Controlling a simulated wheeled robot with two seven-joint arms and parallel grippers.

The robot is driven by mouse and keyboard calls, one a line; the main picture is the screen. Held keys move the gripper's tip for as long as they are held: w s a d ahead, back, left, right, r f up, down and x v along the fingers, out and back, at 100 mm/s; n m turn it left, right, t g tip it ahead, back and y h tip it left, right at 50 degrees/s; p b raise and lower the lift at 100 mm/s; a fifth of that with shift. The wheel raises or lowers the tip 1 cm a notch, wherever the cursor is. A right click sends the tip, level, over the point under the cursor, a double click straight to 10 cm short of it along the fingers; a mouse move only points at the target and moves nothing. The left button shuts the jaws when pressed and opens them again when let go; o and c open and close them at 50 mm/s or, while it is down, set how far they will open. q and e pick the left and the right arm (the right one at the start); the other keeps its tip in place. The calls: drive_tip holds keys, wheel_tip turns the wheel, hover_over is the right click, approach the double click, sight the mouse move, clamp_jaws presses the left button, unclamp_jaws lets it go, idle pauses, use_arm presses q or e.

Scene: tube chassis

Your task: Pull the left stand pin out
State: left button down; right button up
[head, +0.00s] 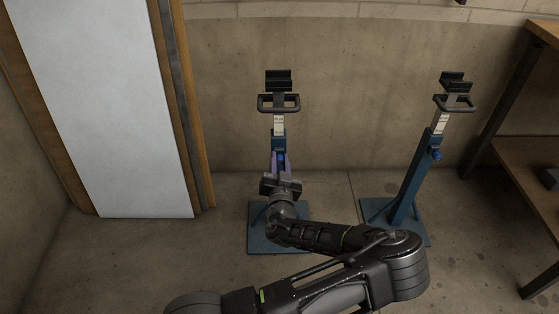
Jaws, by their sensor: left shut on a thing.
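The left stand (278,140) is a blue post on a flat blue base (253,238), with a pale inner tube, a black handle and a black cradle on top. The left stand pin (281,156) shows as a small blue piece at the front of the post. My left gripper (281,168) is at the post, its fingers on either side of the pin, and is shut on it. The fingers and wrist hide the lower post. The right gripper is not in view.
A second blue stand (412,182) with its own blue pin (436,154) stands to the right. A wooden shelf unit (529,160) is at the right edge. A white panel in a wooden frame (110,110) leans at the left. A concrete wall is behind the stands.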

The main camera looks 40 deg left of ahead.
use_arm(q)
drive_tip(key=v, duration=0.4)
drive_tip(key=c, duration=1.2)
unclamp_jaws()
drive_tip(key=shift+p+v, duration=0.95)
drive_tip(key=shift+v, duration=2.95)
drive_tip(key=shift+r, duration=0.1)
